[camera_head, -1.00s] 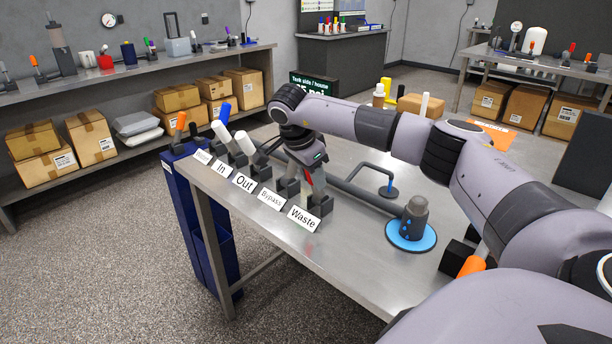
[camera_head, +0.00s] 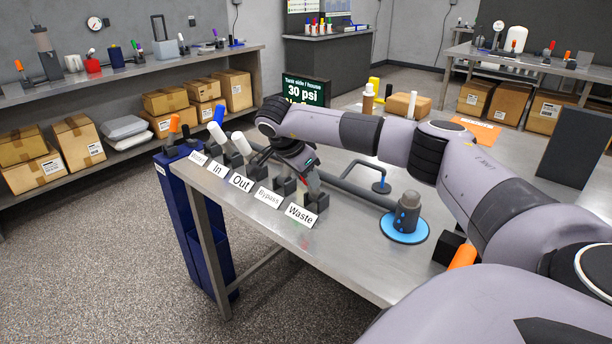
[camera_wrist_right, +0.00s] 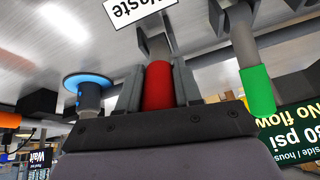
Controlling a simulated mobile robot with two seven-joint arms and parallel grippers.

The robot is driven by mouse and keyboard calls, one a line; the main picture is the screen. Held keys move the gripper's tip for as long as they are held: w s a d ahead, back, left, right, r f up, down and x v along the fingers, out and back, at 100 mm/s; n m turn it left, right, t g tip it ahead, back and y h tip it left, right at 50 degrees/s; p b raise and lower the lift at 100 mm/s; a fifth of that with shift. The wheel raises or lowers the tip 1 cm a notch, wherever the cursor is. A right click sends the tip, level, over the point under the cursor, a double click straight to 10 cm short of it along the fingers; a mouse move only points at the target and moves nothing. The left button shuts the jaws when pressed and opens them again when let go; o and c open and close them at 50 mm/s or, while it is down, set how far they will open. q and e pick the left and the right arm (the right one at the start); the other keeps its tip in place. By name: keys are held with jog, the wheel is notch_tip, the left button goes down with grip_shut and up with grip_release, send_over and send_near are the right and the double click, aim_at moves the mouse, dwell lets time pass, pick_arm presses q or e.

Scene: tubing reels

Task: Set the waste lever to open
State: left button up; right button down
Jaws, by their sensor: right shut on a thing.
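The waste lever has a red handle (camera_wrist_right: 158,86) on a grey stem, seen in the right wrist view. Its dark base stands behind the white Waste label (camera_head: 301,215) near the bench's front edge. My right gripper (camera_head: 308,181) is shut on the red handle, with one finger on each side, as the right wrist view (camera_wrist_right: 158,83) shows. The gripper leans to the left in the head view and hides most of the handle there. A green-handled lever (camera_wrist_right: 257,90) stands beside it, apart from the fingers. My left gripper is not in view.
Levers with blue (camera_head: 216,133) and white (camera_head: 242,143) handles stand left of my gripper. A grey valve on a blue disc (camera_head: 404,229) is to the right. A dark sign (camera_head: 306,91) behind my arm reads 30 psi. The bench front (camera_head: 345,262) is clear.

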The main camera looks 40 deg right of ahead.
jog(key=shift+a+f, duration=0.15)
jog(key=shift+a, duration=0.05)
jog(key=c, duration=0.8)
grip_release()
jog(key=v, duration=0.7)
jog(key=shift+b, duration=0.4)
jog(key=shift+a, duration=0.1)
